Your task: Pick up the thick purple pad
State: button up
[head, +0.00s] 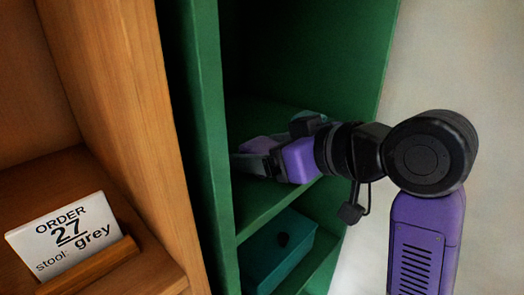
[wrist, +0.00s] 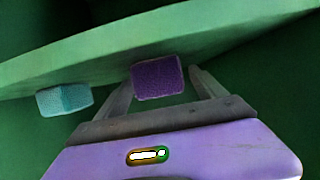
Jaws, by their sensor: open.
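The thick purple pad (wrist: 157,77) shows in the wrist view as a dark purple, rough-looking block at the green shelf board. My gripper (wrist: 161,84) is open, with one grey finger on each side of the pad. Narrow gaps seem to show beside the pad, but I cannot tell whether either finger touches it. In the head view my gripper (head: 249,164) reaches into the green cabinet, just above a shelf. A purple patch shows by the fingers there, but I cannot tell whether it is the pad or part of my gripper.
A light teal pad (wrist: 64,99) lies left of the purple pad in the wrist view. A teal box (head: 280,250) with a dark knob stands on the shelf below. The green cabinet's upright side (head: 212,130) is close left of my gripper. An order card (head: 65,235) stands in the wooden unit.

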aim_at(262, 144)
jog(key=c, duration=1.4)
notch_tip(262, 144, up, 20)
jog(key=b, duration=0.1)
jog(key=shift+b, duration=0.3)
